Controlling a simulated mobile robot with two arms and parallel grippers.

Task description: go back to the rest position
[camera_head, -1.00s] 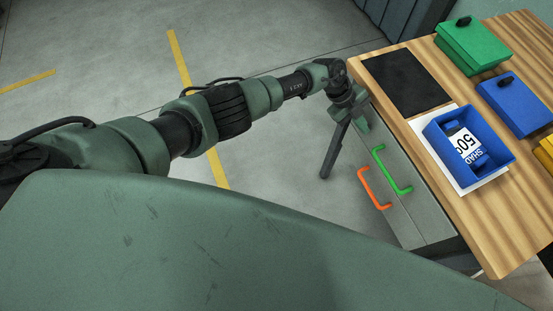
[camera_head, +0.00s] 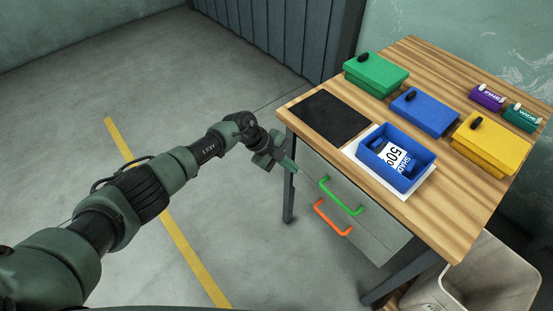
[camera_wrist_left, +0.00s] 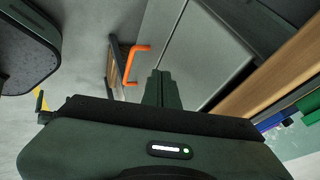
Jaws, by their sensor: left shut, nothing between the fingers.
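My left arm reaches in from the left in the head view. Its gripper (camera_head: 287,164) hangs at the near left corner of the wooden table (camera_head: 440,215), beside the drawer cabinet. It is shut and empty. In the left wrist view its closed fingers (camera_wrist_left: 157,88) point towards the grey drawer fronts, beside the orange handle (camera_wrist_left: 131,62). I cannot tell whether they touch anything. My right gripper is not in view.
The cabinet has a green handle (camera_head: 340,196) and an orange handle (camera_head: 332,217). A blue open box (camera_head: 427,158) stands on a white sheet, near a black mat (camera_head: 328,117). Green, blue and yellow lidded boxes stand behind. A bin (camera_head: 490,275) stands at right. Floor at left is free.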

